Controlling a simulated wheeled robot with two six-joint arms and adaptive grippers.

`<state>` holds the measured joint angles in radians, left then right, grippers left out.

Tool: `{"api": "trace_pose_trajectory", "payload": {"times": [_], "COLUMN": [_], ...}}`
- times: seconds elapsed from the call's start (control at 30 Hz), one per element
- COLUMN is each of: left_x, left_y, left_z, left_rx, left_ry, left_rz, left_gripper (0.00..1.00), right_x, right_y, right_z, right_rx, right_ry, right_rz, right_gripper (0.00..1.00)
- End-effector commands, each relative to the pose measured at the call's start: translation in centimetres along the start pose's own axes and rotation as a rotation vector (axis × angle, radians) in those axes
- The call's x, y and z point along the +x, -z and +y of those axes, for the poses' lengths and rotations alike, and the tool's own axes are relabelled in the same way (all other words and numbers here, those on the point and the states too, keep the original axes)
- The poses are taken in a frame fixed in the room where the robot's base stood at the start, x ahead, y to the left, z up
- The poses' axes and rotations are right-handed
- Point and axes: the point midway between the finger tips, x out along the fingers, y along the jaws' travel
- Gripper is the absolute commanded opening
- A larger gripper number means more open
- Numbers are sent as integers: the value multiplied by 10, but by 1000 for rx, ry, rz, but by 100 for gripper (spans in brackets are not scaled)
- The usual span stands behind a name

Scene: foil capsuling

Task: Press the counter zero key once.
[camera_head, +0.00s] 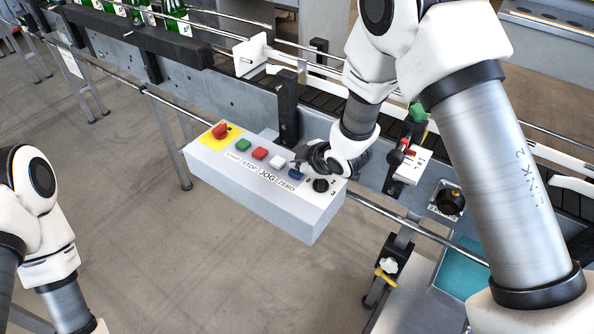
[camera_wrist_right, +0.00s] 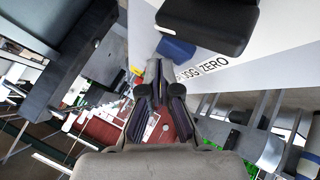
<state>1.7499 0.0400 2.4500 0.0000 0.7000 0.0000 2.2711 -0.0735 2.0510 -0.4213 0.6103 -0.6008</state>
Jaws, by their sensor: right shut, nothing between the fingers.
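The grey control box (camera_head: 262,196) has a top row of keys labelled START, STOP, JOG and ZERO. The blue key (camera_head: 295,174) by the ZERO label is partly covered by my right gripper (camera_head: 301,163). In the right wrist view the blue key (camera_wrist_right: 178,48) lies just beyond the fingertips of my right gripper (camera_wrist_right: 155,66), slightly to their right. The right gripper is shut with nothing between its fingers. I cannot tell whether it touches the key. My left gripper is out of view; only part of the left arm shows.
A white key (camera_head: 278,162), red key (camera_head: 260,153), green key (camera_head: 243,145) and red emergency button (camera_head: 220,131) sit left of the blue key. A black knob (camera_head: 321,185) is close on its right. A black bracket (camera_head: 287,108) stands behind the box.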

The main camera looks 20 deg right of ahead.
Motion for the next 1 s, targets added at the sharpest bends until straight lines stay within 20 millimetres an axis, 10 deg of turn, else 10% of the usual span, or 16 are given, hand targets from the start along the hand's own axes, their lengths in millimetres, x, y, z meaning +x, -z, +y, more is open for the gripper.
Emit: {"api": "trace_pose_trajectory", "payload": {"times": [1.0], "left_x": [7], "left_y": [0], "left_z": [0], "left_rx": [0], "left_ry": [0], "left_rz": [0], "left_gripper": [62], "right_x": [6], "right_y": [-5], "right_z": [-4], "right_rx": [0], "right_ry": [0], "right_rz": [0], "right_gripper": [0]}}
